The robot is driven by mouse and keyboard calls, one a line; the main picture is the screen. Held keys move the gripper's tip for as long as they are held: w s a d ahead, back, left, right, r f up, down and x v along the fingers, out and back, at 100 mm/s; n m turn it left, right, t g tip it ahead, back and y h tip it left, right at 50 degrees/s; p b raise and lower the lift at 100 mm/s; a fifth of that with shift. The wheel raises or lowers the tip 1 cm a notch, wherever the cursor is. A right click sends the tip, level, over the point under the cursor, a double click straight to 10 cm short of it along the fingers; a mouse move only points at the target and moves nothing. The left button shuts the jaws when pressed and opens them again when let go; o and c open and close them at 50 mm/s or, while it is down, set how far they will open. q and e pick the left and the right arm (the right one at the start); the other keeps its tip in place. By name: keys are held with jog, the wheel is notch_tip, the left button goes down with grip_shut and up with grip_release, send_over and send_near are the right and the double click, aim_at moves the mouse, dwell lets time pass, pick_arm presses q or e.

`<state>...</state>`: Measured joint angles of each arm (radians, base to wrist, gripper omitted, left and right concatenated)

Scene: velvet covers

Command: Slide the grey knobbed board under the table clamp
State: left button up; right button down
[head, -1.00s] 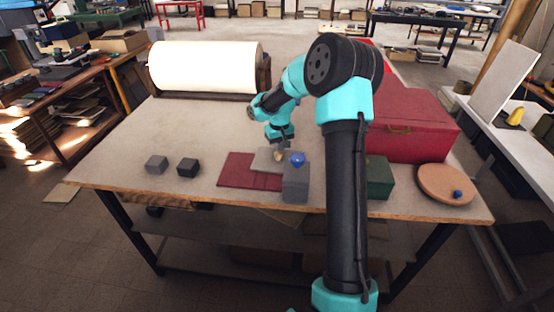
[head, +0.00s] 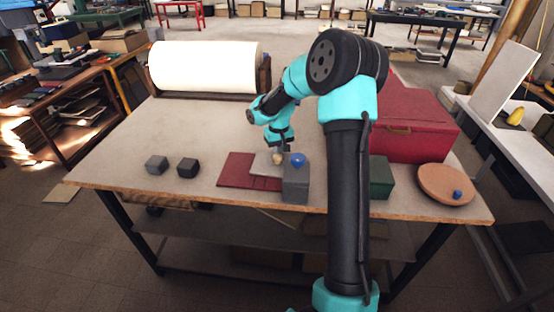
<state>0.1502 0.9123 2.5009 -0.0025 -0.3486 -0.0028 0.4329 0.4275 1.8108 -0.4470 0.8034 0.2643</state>
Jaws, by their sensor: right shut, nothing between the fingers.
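The grey knobbed board (head: 262,169) lies flat on the red mat, with a small tan knob (head: 277,159) on top. The table clamp, a grey block (head: 296,188) with a blue knob (head: 298,159), stands at the table's front edge, right beside the board. It hides the board's right end, so I cannot tell whether any of the board is under it. My right gripper (head: 280,150) is shut and empty at the tan knob, pointing down. Its fingertips are small here, and I cannot tell whether they touch the knob. My left gripper is not in view.
The dark red mat (head: 234,172) reaches near the front edge. Two dark cubes (head: 187,168) stand to the left. A green block (head: 381,178), a red case (head: 420,128) and a round cork board (head: 440,185) are to the right. A white roll (head: 205,67) lies behind. The table's left middle is clear.

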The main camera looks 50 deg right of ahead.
aim_at(277, 157)
jog(key=shift+s+a, duration=0.1)
jog(key=shift+a, duration=0.1)
dwell(0.3)
jog(key=shift+s+a, duration=0.25)
jog(key=shift+a, duration=0.05)
dwell(0.4)
jog(key=shift+s+a, duration=0.3)
jog(key=shift+a, duration=0.05)
jog(key=shift+s+a, duration=0.1)
jog(key=shift+a, duration=0.1)
jog(key=shift+s+a, duration=0.2)
jog(key=shift+s+a, duration=0.1)
jog(key=shift+a, duration=0.05)
dwell(0.5)
jog(key=shift+s+a, duration=0.2)
jog(key=shift+a, duration=0.1)
jog(key=shift+a, duration=0.1)
